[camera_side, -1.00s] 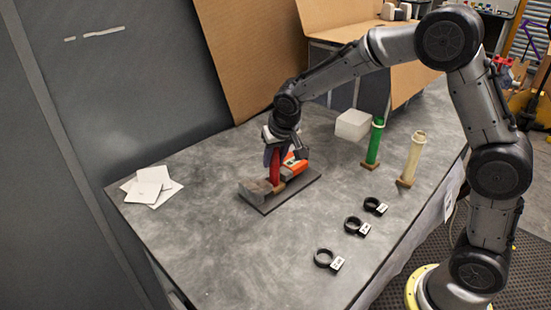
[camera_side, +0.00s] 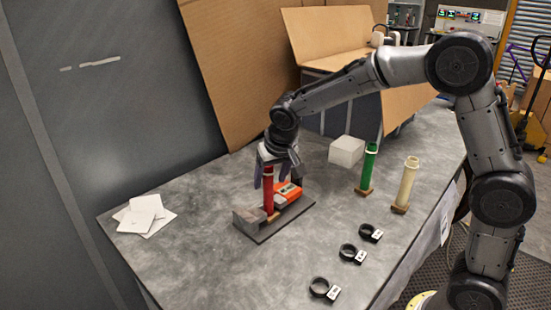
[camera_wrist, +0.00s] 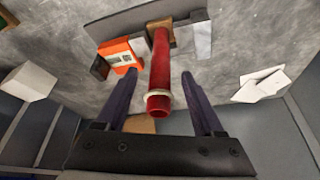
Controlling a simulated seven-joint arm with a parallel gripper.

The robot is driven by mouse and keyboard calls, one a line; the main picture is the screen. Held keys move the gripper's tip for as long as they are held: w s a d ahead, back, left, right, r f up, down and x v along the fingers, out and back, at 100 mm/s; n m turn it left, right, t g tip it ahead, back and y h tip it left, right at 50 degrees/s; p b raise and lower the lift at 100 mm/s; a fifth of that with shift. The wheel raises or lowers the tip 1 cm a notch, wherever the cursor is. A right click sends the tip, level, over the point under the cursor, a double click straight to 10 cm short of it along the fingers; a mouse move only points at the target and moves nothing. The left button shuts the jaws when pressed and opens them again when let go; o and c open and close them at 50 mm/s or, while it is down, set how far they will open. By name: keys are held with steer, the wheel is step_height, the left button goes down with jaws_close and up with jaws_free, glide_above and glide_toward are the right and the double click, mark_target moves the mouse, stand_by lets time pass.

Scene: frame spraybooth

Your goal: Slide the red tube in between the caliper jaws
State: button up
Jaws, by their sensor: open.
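The red tube (camera_side: 267,192) stands upright on a small brown base on the dark plate of the caliper (camera_side: 258,236). It is between the grey jaw block (camera_side: 249,217) and the orange caliper body (camera_side: 288,194). The wrist view shows the tube (camera_wrist: 161,65) with its pale-rimmed open end towards me and its brown base (camera_wrist: 158,24) between the two grey jaws (camera_wrist: 198,40). Whether the tube touches either jaw cannot be told. My gripper (camera_wrist: 160,76) is open, with one finger on each side of the tube and gaps between.
A green tube (camera_side: 368,168) and a cream tube (camera_side: 406,185) stand on brown bases to the right. Several black ring clamps (camera_side: 349,253) lie in front. A white block (camera_side: 346,151) stands behind, and white cards (camera_side: 145,216) lie at left.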

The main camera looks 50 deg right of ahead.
steer(key=v, duration=1)
steer(key=s+d+r+t, duration=0.1)
steer(key=s+d+r, duration=0.15)
steer(key=s, duration=0.35)
steer(key=s+d+r+t, duration=0.1)
steer(key=s+r, duration=0.3)
steer(key=s, duration=0.3)
steer(key=s+f+n+y, duration=0.1)
steer(key=s+f+n, duration=0.1)
steer(key=s+f, duration=0.2)
steer(key=s+a+f+n, duration=0.1)
steer(key=s+f, duration=0.4)
steer(key=s, duration=0.5)
steer(key=shift+n+g+y, duration=0.3)
steer(key=shift+n+y, duration=0.1)
steer(key=shift+n, duration=0.4)
